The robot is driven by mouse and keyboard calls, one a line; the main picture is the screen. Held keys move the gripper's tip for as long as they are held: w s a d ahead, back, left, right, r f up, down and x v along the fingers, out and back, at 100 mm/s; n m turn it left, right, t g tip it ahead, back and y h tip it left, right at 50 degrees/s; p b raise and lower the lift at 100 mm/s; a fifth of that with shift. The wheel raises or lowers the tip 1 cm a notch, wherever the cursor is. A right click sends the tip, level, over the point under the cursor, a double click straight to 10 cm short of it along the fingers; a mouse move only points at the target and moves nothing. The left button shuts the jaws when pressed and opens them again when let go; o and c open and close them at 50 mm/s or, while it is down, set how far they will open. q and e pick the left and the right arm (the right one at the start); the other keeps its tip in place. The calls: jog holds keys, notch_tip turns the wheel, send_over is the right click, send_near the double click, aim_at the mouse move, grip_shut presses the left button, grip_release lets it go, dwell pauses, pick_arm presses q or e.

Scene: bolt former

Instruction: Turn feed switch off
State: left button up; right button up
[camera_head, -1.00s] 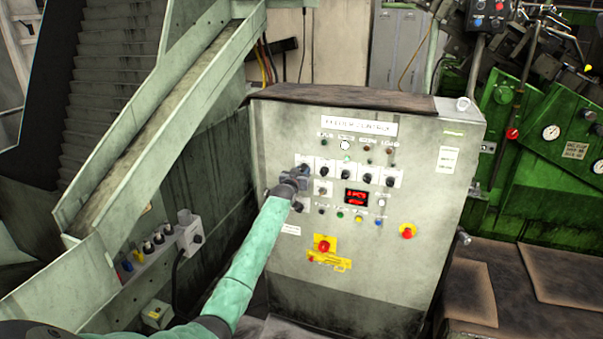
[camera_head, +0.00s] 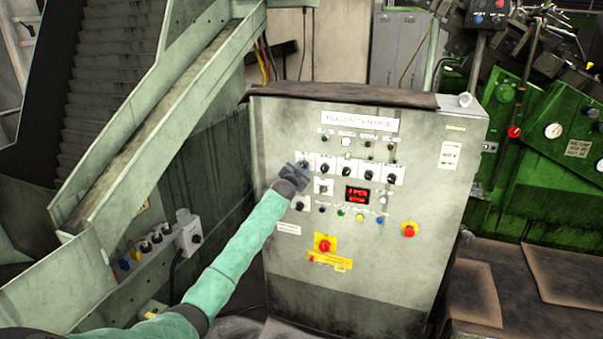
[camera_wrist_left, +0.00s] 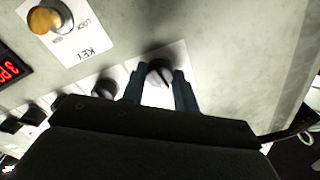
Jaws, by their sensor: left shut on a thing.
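The feeder control cabinet (camera_head: 390,262) stands in the middle of the head view, with a row of dark rotary knobs on white plates. My left gripper (camera_head: 300,169) is at the leftmost knob of the upper row and partly covers it. In the left wrist view that switch knob (camera_wrist_left: 160,72) is dark and round on a white plate. The two fingers of my left gripper (camera_wrist_left: 160,88) lie on either side of it, shut on it. The knob's label is not legible. My right gripper is not in view.
A neighbouring knob (camera_wrist_left: 105,86) sits close beside the gripped one. A yellow key switch (camera_wrist_left: 45,19), a red display (camera_head: 357,195) and a red button on a yellow plate (camera_head: 325,243) are also on the panel. A green chute (camera_head: 150,130) slopes down at the left.

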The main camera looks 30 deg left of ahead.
pick_arm(q)
jog(key=shift+m+b, duration=0.3)
jog(key=shift+m, duration=0.7)
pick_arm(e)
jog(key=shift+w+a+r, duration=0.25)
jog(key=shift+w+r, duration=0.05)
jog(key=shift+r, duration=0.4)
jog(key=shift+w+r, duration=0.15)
pick_arm(q)
jog(key=o, duration=1)
